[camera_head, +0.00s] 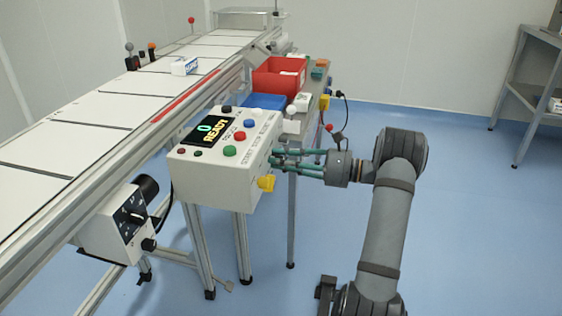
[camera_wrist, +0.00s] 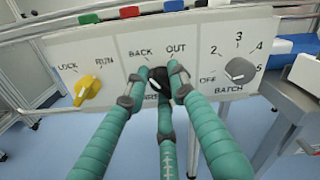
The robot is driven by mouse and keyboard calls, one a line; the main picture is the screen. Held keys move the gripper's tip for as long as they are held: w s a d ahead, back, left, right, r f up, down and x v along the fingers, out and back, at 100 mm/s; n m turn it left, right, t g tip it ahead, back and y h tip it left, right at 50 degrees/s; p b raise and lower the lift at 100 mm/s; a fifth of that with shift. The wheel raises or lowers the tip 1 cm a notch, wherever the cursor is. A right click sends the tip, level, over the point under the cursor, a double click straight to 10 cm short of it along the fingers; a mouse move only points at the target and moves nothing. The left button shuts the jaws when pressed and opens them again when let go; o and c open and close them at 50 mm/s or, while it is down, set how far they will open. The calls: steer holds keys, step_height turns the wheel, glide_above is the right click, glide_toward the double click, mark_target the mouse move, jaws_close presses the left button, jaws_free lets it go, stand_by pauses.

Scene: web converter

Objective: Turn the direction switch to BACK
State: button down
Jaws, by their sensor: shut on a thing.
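The direction switch (camera_wrist: 154,85) is a small black knob on the white side panel (camera_wrist: 205,45) of the control box, below the printed words BACK at its left and OUT at its right. My gripper (camera_wrist: 160,76) has its green fingers closed around this knob in the wrist view. The fingers cover most of the knob and part of the label under it, so I cannot tell which way it points. In the head view my gripper (camera_head: 276,158) reaches in from the right to the side of the control box (camera_head: 215,180); the knob is hidden there.
A yellow LOCK/RUN knob (camera_wrist: 87,89) sits left of the switch, and a grey BATCH knob (camera_wrist: 239,70) sits right. Coloured buttons and a READY display (camera_head: 208,130) are on top of the box. Red (camera_head: 279,78) and blue (camera_head: 262,101) bins stand behind.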

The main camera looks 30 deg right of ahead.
steer(key=shift+w+d+r, duration=0.1)
steer(key=shift+d+r, duration=0.05)
steer(key=shift+r, duration=0.05)
steer(key=c, duration=1.7)
jaws_free()
steer(key=shift+o, duration=0.6)
steer(key=shift+o, duration=0.3)
steer(key=shift+f, duration=0.1)
steer(key=v, duration=1.2)
